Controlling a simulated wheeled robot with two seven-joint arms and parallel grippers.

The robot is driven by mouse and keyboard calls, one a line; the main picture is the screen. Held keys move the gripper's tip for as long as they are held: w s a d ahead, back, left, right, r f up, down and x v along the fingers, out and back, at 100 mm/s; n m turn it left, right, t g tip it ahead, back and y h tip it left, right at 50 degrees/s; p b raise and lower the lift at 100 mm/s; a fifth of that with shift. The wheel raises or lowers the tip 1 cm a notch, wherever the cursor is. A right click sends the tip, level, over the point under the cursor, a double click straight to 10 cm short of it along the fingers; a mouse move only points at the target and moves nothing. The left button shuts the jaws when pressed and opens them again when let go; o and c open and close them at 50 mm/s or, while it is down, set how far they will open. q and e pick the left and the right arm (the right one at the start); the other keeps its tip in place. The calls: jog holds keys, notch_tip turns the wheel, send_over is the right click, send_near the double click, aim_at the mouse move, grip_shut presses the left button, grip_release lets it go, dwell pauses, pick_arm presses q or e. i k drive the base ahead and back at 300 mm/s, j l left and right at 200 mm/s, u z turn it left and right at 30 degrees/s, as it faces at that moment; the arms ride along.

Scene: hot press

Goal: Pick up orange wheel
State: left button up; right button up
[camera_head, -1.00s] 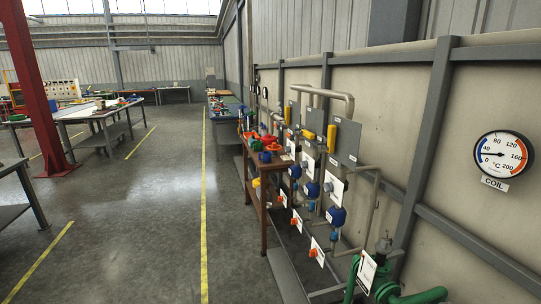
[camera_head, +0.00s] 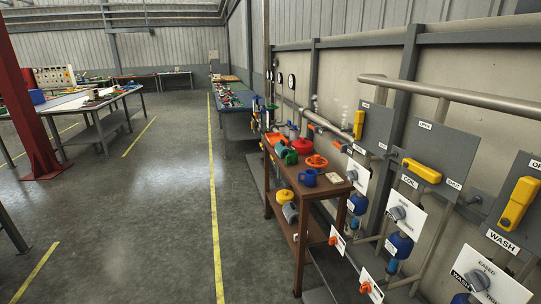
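An orange wheel (camera_head: 317,161) lies flat on the top of a narrow brown wooden table at the right, beside a red round object (camera_head: 301,146) and behind a blue mug-like object (camera_head: 308,178). Another orange item (camera_head: 274,138) lies farther back on the same table. Neither of my grippers is in view.
The brown table (camera_head: 283,173) stands along a wall panel with yellow handles (camera_head: 422,171), grey pipes and blue valves. A green object (camera_head: 288,156) is also on it. Open grey floor (camera_head: 160,220) with a yellow line lies to the left. Workbenches stand farther back.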

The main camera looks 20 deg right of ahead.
aim_at(316, 162)
jog(key=i+z, duration=0.35)
jog(key=i+j+z, duration=0.55)
jog(key=i+z, duration=0.2)
jog(key=i, duration=0.05)
